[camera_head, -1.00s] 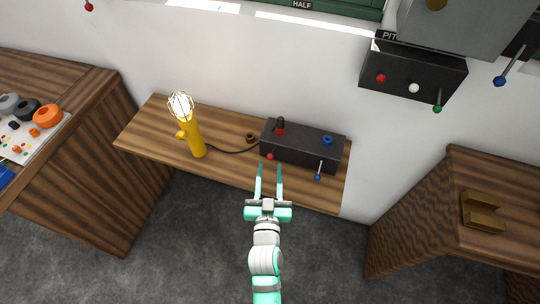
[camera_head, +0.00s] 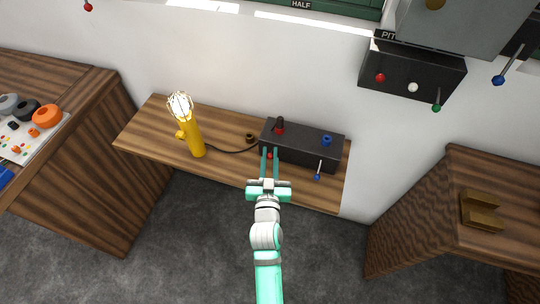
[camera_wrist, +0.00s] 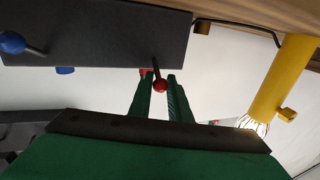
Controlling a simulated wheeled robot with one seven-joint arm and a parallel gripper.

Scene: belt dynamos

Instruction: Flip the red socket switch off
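The red switch is a small lever with a red ball knob (camera_head: 270,156) on the front of a black box (camera_head: 315,145). In the wrist view its red ball (camera_wrist: 160,86) fills the narrow gap between my fingertips, with its thin dark stem above. My gripper (camera_head: 270,153) is closed in around the ball, with a finger on each side. The red socket (camera_head: 280,126) holds a dark and red piece on top of the box, above the switch. In the head view my fingers partly cover the switch.
A blue-knobbed lever (camera_head: 318,176) and a blue socket (camera_head: 327,141) are to the right on the same box. A yellow lamp (camera_head: 194,134) stands left on the wooden shelf (camera_head: 230,171), its cable running to the box. A second black switch box (camera_head: 430,75) hangs above right.

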